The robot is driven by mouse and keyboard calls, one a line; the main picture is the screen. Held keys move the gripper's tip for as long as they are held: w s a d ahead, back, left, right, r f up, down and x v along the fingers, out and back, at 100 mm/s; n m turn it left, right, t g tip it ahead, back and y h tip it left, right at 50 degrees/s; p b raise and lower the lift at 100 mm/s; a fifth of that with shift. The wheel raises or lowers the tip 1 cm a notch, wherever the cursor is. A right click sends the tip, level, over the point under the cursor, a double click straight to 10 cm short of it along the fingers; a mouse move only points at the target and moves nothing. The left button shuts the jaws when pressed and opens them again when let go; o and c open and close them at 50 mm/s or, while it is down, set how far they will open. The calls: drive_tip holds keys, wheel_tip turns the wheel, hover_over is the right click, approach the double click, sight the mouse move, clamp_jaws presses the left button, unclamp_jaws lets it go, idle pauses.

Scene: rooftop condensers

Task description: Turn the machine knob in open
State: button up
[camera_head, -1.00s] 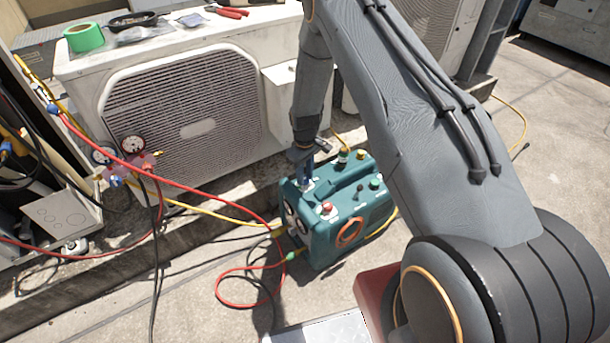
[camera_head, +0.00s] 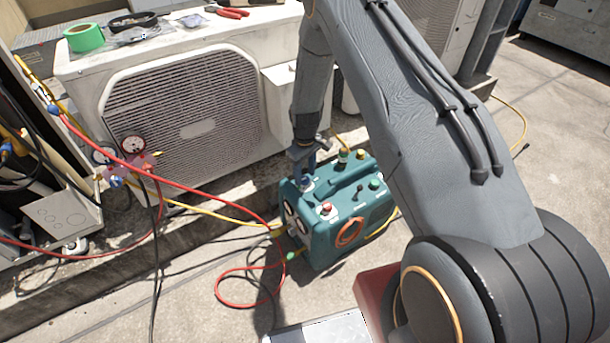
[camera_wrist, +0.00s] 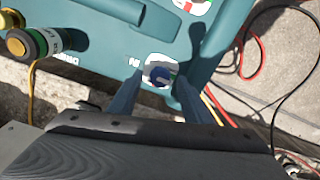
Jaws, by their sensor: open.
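The teal machine (camera_head: 335,228) stands on the ground in front of the white condenser. Its blue knob (camera_wrist: 160,76) sits on a white label on the top face in the wrist view. My gripper (camera_wrist: 154,88) is open, with one finger to the left of the knob and one to the right, apart from it by small gaps. A red knob (camera_head: 326,209) and a green knob (camera_head: 375,184) are also on top.
The machine's carry handle (camera_head: 345,190) and a brass-topped fitting (camera_wrist: 22,42) rise from its top near my gripper. Red and yellow hoses (camera_head: 240,285) run from its left side. The white condenser (camera_head: 185,110) stands behind. Bare concrete lies in front.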

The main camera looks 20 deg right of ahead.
sight(305, 178)
wheel_tip(305, 178, up, 7)
drive_tip(key=shift+f+p, duration=0.1)
drive_tip(key=shift+p, duration=0.3)
